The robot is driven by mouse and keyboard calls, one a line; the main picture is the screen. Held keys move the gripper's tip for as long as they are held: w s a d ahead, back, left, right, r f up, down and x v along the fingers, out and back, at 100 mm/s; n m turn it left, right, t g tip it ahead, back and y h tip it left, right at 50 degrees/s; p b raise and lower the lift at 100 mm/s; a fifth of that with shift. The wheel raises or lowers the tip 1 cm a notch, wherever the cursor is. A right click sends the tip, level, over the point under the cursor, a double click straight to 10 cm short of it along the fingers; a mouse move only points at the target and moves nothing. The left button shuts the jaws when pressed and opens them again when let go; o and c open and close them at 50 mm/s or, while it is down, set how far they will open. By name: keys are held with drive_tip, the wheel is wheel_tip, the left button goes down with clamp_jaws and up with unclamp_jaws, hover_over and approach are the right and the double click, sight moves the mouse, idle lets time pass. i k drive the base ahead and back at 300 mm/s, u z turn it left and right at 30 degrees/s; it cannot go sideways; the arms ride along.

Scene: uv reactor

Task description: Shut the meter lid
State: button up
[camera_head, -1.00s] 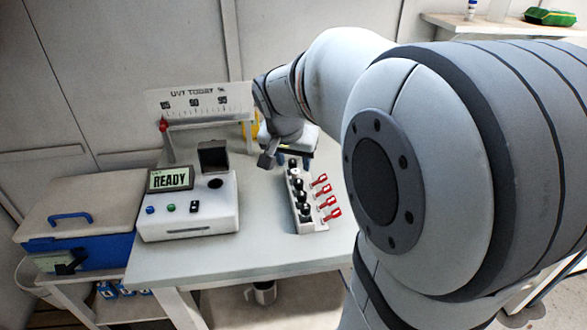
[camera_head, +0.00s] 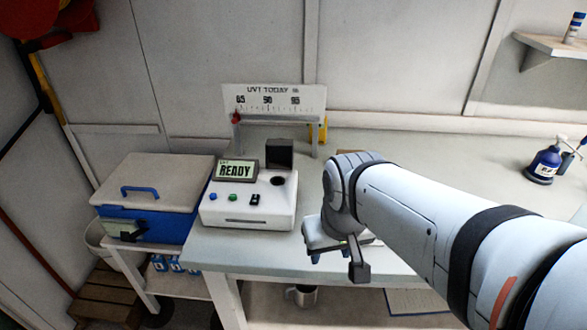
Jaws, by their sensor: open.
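The white meter (camera_head: 248,207) stands on the bench. Its screen reads READY, with blue and green buttons and a black switch on the front. The dark square meter lid (camera_head: 279,153) stands upright, open, at the back right of the meter's top. The round dark well (camera_head: 278,181) in front of it is uncovered. My gripper (camera_head: 338,262) is right of the meter, over the bench's front edge, pointing downward and apart from the lid. No object shows between its fingers, though they are small in the view.
A UVT TODAY scale board (camera_head: 273,100) stands behind the meter. A blue cooler box (camera_head: 152,200) is at the left on a lower stand. A dark blue bottle (camera_head: 543,163) stands far right. A metal mug (camera_head: 303,295) is below the bench.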

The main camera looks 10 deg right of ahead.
sight(280, 152)
drive_tip(key=z, duration=1.2)
drive_tip(key=k, duration=0.8)
drive_tip(key=u, duration=0.6)
drive_tip(key=i, duration=1)
drive_tip(key=u, duration=0.05)
